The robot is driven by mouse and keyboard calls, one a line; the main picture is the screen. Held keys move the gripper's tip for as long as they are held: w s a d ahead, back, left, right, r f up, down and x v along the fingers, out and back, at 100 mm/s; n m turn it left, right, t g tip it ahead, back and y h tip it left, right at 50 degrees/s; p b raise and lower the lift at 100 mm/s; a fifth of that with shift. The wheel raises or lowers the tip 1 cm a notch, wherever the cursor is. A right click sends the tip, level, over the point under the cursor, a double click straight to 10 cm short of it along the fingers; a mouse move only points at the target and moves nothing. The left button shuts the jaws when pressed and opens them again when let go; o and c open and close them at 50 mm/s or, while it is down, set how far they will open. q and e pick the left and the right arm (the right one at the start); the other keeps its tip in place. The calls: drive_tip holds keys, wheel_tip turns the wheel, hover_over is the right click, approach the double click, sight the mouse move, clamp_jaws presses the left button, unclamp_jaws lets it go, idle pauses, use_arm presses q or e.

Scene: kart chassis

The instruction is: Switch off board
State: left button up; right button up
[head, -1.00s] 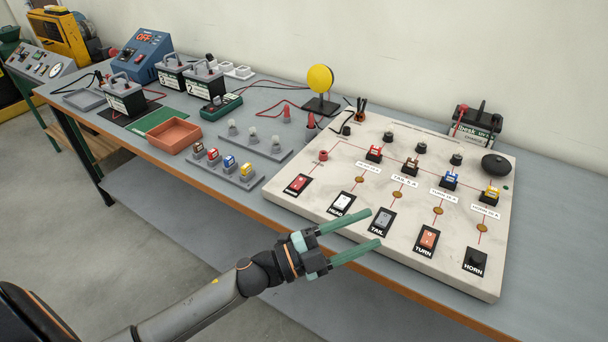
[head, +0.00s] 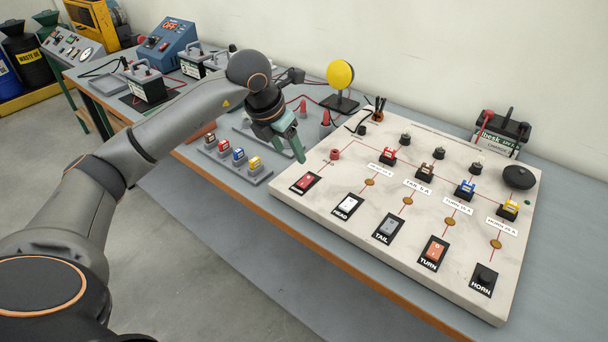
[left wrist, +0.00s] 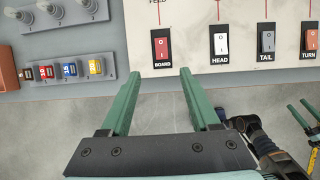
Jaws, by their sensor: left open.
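The red BOARD rocker switch (head: 306,182) is on the front left corner of the pale marble-look panel (head: 340,190). In the left wrist view the BOARD switch (left wrist: 161,47) lies just beyond and between my fingertips; which side is pressed I cannot tell. My left gripper (head: 298,146) points down over the panel's left edge, behind the switch in the head view. In the wrist view my left gripper (left wrist: 160,74) has its green fingers apart and empty. My right gripper (left wrist: 305,115) shows partly at the right edge of that view, its fingers apart.
HEAD (head: 347,206), TAIL (head: 388,228) and TURN (head: 433,252) switches and a HORN button (head: 484,278) line the panel's front. Coloured fuses (head: 238,156) sit in a grey holder to the left. A yellow disc (head: 340,74) stands behind the panel.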

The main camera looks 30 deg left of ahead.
sight(305, 181)
use_arm(q)
drive_tip(key=x, duration=0.5)
drive_tip(key=p+x, duration=0.1)
drive_tip(key=x, duration=0.5)
drive_tip(key=shift+d+f, duration=0.2)
drive_tip(key=shift+f, duration=0.15)
clamp_jaws()
